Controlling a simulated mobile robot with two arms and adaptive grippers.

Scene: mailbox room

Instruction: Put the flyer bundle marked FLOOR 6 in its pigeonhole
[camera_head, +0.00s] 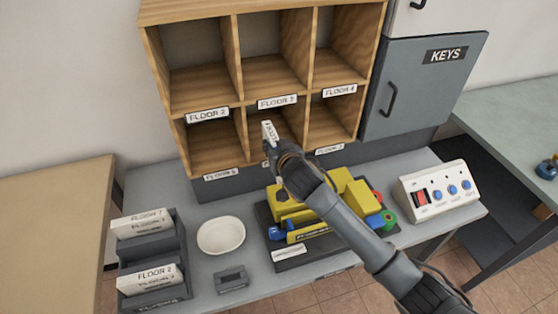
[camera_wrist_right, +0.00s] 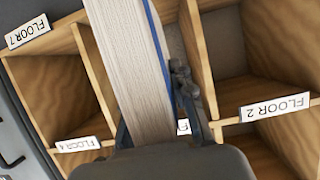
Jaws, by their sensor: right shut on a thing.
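My right gripper (camera_head: 276,150) is shut on a white flyer bundle (camera_head: 269,132), held upright in front of the lower middle pigeonhole (camera_head: 290,122). The bundle's printed end is too small to read fully. In the right wrist view the bundle (camera_wrist_right: 140,75) shows as a thick stack of pale sheets with a blue edge, between the fingers. I cannot tell whether its far end is inside the opening. The wooden pigeonhole unit (camera_head: 233,60) has labels FLOOR 2, FLOOR 3 and FLOOR 4 under its upper row; the lower middle label is mostly hidden by my gripper. My left gripper is not in view.
A dark rack (camera_head: 170,243) holds bundles marked FLOOR 7 and FLOOR 2. A white bowl (camera_head: 221,236), a small grey block (camera_head: 232,279), a tray of yellow items (camera_head: 310,252) and a switch box (camera_head: 438,191) stand on the bench. A grey KEYS cabinet (camera_head: 415,90) adjoins the unit.

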